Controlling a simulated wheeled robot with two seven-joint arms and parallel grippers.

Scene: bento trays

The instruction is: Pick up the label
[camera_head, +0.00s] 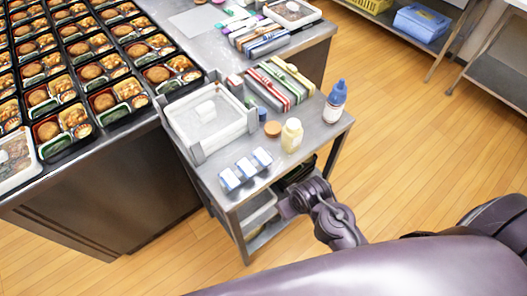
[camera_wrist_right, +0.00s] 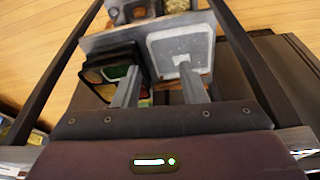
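I cannot make out for certain which thing is the label. A small white piece (camera_head: 206,109) lies in the white tray (camera_head: 183,139) on top of the small metal cart, in the head view. In the right wrist view my right gripper (camera_wrist_right: 157,66) is open, its two grey fingers apart. Its fingers are over a black bento tray (camera_wrist_right: 136,50) and a pale, white-rimmed tray (camera_wrist_right: 209,58); I see nothing held between them. In the head view my right arm reaches to the cart's lower level, where the tabletop hides the fingertips. My left gripper is not in view.
On the cart top (camera_head: 300,160) stand blue-and-white blocks (camera_head: 245,168), a yellowish bottle (camera_head: 292,136), a blue-capped bottle (camera_head: 335,103) and colored binders (camera_head: 270,86). Rows of filled bento trays (camera_head: 60,150) cover the table at left.

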